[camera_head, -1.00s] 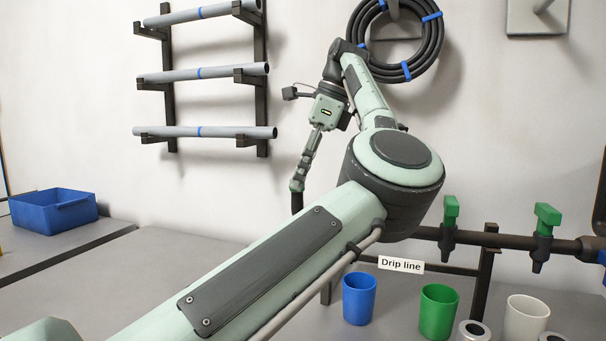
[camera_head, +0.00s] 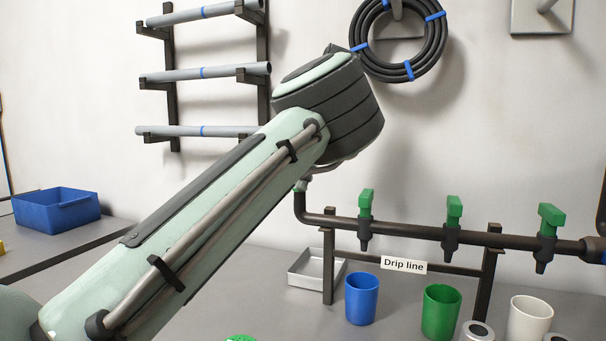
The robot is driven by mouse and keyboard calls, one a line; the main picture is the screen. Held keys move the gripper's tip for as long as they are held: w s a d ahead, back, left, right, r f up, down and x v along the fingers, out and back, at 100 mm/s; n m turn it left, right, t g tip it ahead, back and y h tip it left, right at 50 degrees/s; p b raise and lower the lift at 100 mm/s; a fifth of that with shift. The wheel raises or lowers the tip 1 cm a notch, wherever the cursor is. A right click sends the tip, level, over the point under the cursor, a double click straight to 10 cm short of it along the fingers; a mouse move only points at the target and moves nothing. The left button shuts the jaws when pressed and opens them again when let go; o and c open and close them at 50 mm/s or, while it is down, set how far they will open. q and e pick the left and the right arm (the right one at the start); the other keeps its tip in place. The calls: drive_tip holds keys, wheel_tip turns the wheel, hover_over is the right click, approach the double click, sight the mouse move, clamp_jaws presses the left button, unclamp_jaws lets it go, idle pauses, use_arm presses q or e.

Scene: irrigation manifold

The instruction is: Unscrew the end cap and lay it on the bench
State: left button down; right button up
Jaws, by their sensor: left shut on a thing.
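The dark manifold pipe (camera_head: 404,230) runs along the bench and bends upward at its left end. What seems to be the end cap (camera_head: 298,190) is a tiny green sliver at the top of that bend. My left gripper (camera_head: 303,183) is almost wholly hidden behind my own arm. Only what looks like its tip shows, at the cap, shut on it. I cannot tell how far the cap is turned or whether it is still seated. My right gripper is not in view.
Green valves (camera_head: 453,215) stand on the pipe. Blue (camera_head: 362,300), green (camera_head: 441,312) and white (camera_head: 528,318) cups stand in front. A shallow metal tray (camera_head: 306,270) lies behind the post. A green object (camera_head: 240,338) is cut off below. A blue bin (camera_head: 56,208) stands left.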

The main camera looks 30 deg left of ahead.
use_arm(q)
drive_tip(key=shift+s+a+n, duration=0.3)
drive_tip(key=shift+a, duration=0.1)
drive_tip(key=c, duration=1.6)
unclamp_jaws()
drive_tip(key=shift+s+a, duration=0.1)
drive_tip(key=o, duration=0.4)
drive_tip(key=shift+s+a, duration=0.1)
drive_tip(key=shift+a, duration=0.1)
drive_tip(key=shift+d, duration=0.25)
drive_tip(key=shift+o, duration=1.2)
drive_tip(key=shift+w, duration=0.2)
drive_tip(key=shift+d, duration=0.1)
